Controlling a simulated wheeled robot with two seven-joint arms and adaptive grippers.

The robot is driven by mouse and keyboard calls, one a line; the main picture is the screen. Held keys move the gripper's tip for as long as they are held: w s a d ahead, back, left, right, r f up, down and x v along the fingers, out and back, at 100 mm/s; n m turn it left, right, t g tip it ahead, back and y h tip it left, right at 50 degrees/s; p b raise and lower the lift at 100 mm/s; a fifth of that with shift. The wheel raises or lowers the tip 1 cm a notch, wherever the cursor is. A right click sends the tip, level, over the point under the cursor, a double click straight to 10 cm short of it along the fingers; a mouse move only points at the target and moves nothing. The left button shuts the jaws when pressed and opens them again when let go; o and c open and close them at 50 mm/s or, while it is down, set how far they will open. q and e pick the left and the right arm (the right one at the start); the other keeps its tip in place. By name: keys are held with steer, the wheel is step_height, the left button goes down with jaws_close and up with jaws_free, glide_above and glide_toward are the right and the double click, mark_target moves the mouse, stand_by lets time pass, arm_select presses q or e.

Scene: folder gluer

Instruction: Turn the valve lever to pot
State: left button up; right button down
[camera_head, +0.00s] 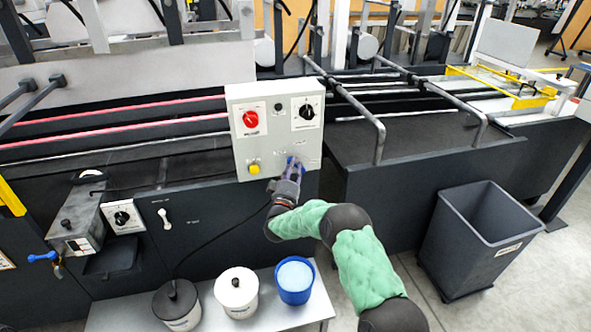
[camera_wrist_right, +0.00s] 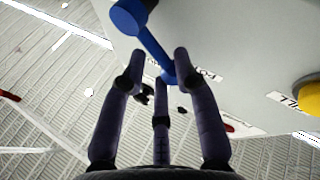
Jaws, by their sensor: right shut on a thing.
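The valve lever is blue and sits at the lower right of the grey control box (camera_head: 276,130). In the wrist view the blue lever (camera_wrist_right: 152,45) runs down from a round knob at the top to a pivot on the pale panel. My right gripper (camera_head: 290,172) is at the lever, its dark fingers hiding part of it in the head view. In the wrist view the right gripper (camera_wrist_right: 158,68) has its fingers around the lever's lower part, shut on it. A printed label (camera_wrist_right: 202,74) lies beside the pivot, upside down and hard to read. My left gripper is not in view.
The box carries a red knob (camera_head: 250,119), a black knob (camera_head: 306,111) and a yellow button (camera_head: 254,169). Below stand a blue container (camera_head: 295,281) and white pot (camera_head: 236,292) on a bench. A grey bin (camera_head: 478,238) stands right. Another blue handle (camera_head: 42,257) is far left.

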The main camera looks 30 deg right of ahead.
steer(key=shift+a+f+n+t+b, duration=0.25)
steer(key=shift+f+n+t+b, duration=0.3)
steer(key=shift+n, duration=0.45)
steer(key=shift+a+f, duration=0.1)
steer(key=shift+f, duration=0.1)
steer(key=c, duration=1.1)
jaws_free()
steer(key=shift+o, duration=0.2)
steer(key=shift+r, duration=0.25)
steer(key=v, duration=1.2)
